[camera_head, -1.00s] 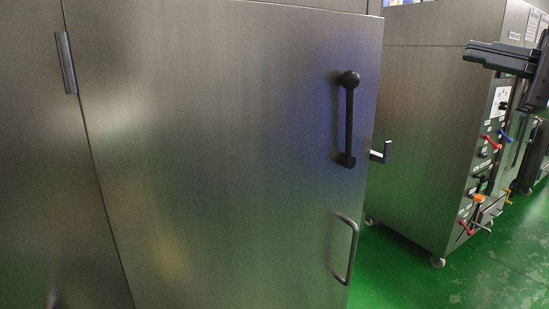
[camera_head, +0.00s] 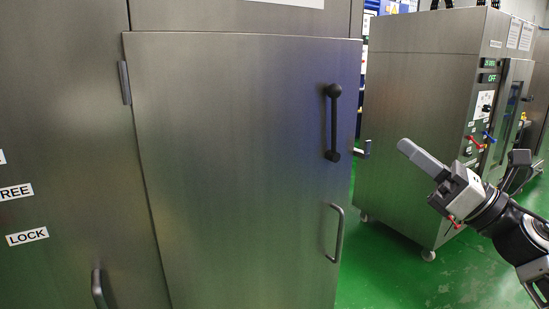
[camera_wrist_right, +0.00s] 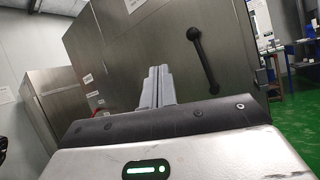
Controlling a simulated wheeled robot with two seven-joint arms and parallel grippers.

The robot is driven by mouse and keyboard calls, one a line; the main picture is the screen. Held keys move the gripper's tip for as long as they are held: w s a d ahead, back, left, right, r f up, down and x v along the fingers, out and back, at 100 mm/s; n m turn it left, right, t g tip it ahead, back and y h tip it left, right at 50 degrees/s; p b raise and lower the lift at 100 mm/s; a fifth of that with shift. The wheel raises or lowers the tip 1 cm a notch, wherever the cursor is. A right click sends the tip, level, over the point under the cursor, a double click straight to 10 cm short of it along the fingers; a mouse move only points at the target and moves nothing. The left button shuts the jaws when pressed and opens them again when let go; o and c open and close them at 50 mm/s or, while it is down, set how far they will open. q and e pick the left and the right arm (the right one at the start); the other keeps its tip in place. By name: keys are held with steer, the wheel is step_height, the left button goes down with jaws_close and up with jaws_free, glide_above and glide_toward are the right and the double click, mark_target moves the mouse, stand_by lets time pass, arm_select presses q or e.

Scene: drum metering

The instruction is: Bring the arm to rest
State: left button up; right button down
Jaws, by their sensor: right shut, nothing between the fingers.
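My right gripper (camera_head: 405,148) is at the right of the head view, its arm coming in from the right edge. Its grey fingers are together and empty, pointing up and left. In the right wrist view the shut fingers (camera_wrist_right: 157,87) show in the middle, in front of the steel cabinet. The gripper appears apart from the cabinet door (camera_head: 240,150) and its handles. My left gripper is not in view.
The steel door carries a black lever handle (camera_head: 333,122) and a bar handle (camera_head: 337,232); a latch (camera_head: 363,149) juts from its right edge. A second steel cabinet (camera_head: 410,130) with colored valves stands behind my right arm. Green floor (camera_head: 385,270) lies between.

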steer(key=s+a+f+m+t+h+p, duration=0.1)
steer(key=s+f+m+t+h+p, duration=0.15)
steer(key=f+m+h, duration=0.75)
steer(key=s+a+f+m+t+h+p, duration=0.1)
steer(key=s+a+f+m+h, duration=0.15)
steer(key=f+m, duration=1.3)
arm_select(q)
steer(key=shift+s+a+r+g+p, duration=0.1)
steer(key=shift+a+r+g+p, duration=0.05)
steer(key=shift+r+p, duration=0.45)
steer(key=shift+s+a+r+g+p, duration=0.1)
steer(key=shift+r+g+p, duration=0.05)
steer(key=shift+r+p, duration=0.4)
arm_select(e)
steer(key=s+a+f+m+g+h, duration=0.1)
steer(key=s+f+m+g, duration=0.3)
steer(key=s+m, duration=0.4)
steer(key=s+a+f+m+g+h, duration=0.1)
steer(key=s+a+f+m+g, duration=0.2)
steer(key=s+f+m, duration=0.3)
steer(key=s+m, duration=0.2)
steer(key=m, duration=0.1)
steer(key=shift+s+a+f+g, duration=0.2)
steer(key=shift+f+g, duration=0.15)
steer(key=shift+f, duration=0.05)
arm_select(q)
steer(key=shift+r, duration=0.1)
